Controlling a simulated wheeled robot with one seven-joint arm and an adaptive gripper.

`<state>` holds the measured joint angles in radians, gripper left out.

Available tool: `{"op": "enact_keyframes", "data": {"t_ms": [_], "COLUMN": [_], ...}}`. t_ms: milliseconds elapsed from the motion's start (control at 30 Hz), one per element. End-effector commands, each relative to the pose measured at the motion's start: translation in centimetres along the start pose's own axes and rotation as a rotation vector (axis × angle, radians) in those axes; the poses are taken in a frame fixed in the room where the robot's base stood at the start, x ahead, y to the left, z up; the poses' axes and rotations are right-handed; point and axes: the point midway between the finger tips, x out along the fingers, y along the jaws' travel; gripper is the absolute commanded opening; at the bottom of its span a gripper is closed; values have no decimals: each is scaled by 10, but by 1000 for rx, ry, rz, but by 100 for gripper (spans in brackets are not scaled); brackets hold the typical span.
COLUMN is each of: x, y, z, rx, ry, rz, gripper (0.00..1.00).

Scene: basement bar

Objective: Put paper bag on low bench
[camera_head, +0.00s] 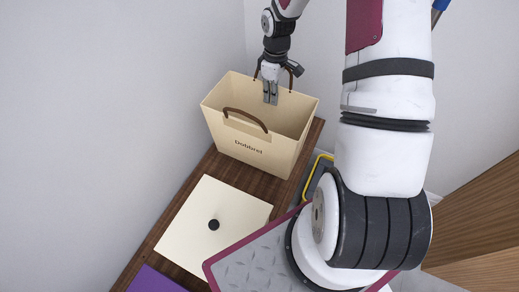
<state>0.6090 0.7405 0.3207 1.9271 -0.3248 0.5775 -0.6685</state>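The paper bag (251,155) is cream, with dark lettering and two brown handles. It stands upright and open-topped on the far end of a dark brown wooden bench (197,178). My gripper (270,99) points down at the bag's far rim, between the two visible ends of the far handle (291,78). Its grey fingertips show against the inside of the far wall and look close together. The gripper hides the middle of that handle, so I cannot tell whether the fingers hold it. The near handle (246,118) is free.
A flat cream square with a black knob (214,225) lies on the bench nearer me, with a purple item (153,281) at the bottom edge. Walls close in behind and left. A yellow-edged dark object (311,177) is right of the bench. Wooden furniture (480,225) stands at right.

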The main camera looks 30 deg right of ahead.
Motion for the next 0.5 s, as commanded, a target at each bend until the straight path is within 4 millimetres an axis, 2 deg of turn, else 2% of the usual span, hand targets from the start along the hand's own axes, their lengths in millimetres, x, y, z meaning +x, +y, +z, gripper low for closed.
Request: {"op": "enact_keyframes", "data": {"t_ms": [200, 500], "x": [41, 66], "y": [2, 4], "z": [0, 0], "rx": [0, -1], "ry": [-2, -1], "rz": [-3, -2], "gripper": [0, 0]}}
